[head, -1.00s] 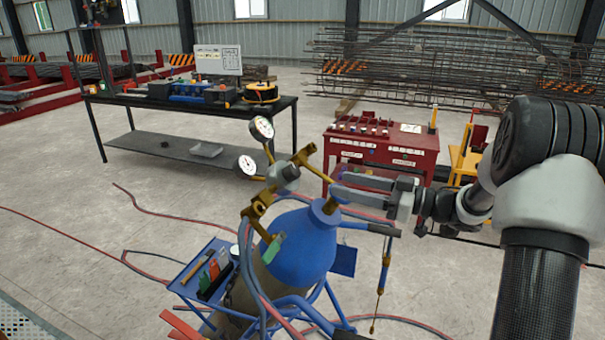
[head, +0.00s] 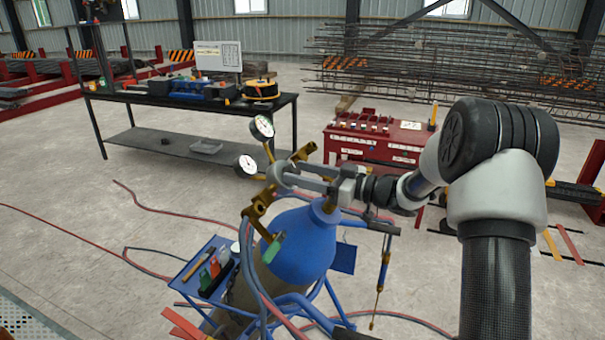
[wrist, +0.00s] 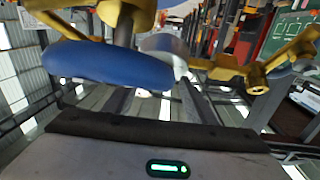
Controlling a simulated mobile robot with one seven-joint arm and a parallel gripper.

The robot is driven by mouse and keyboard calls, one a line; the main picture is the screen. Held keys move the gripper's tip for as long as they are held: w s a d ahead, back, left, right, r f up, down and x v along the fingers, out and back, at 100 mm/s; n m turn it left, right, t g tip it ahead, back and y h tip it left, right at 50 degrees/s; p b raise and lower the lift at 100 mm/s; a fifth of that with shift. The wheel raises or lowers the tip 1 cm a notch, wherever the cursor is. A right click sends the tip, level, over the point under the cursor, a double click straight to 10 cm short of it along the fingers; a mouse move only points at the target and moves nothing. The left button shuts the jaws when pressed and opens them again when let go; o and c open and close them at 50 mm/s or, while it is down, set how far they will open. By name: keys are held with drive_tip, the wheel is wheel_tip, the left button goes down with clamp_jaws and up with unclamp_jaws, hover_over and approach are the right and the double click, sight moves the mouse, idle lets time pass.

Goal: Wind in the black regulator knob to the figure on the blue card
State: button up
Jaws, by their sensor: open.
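The blue gas cylinder (head: 305,245) stands in a blue trolley. Its brass regulator fittings (head: 258,208) carry two white dial gauges, an upper one (head: 262,128) and a lower one (head: 248,164). I cannot read the dials. My gripper (head: 279,173) is open, its fingers reaching left over the cylinder top to the regulator. In the wrist view a pale rounded part (wrist: 165,43) shows beyond the fingers; contact cannot be told. I cannot make out the black knob; the gripper may hide it. A blue panel (head: 343,259), perhaps the card, hangs right of the cylinder, with no figure readable.
A blue tray (head: 190,285) with tools juts from the trolley's left. Red and blue hoses loop around the cylinder and floor. A black workbench (head: 130,97) and a red cabinet (head: 375,150) stand behind. Open concrete floor lies left.

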drive_tip(key=c, duration=1)
drive_tip(key=shift+s+r+m+t+p, duration=0.1)
drive_tip(key=shift+r+m+t+p, duration=0.05)
drive_tip(key=shift+m+t+p, duration=0.35)
drive_tip(key=shift+c, duration=0.2)
drive_tip(key=o, duration=1)
drive_tip(key=shift+o, duration=0.2)
drive_tip(key=b+v, duration=0.1)
drive_tip(key=v, duration=1.6)
drive_tip(key=shift+s+r+b, duration=0.15)
drive_tip(key=shift+r+b, duration=0.15)
drive_tip(key=shift+b, duration=0.1)
drive_tip(key=shift+d, duration=0.15)
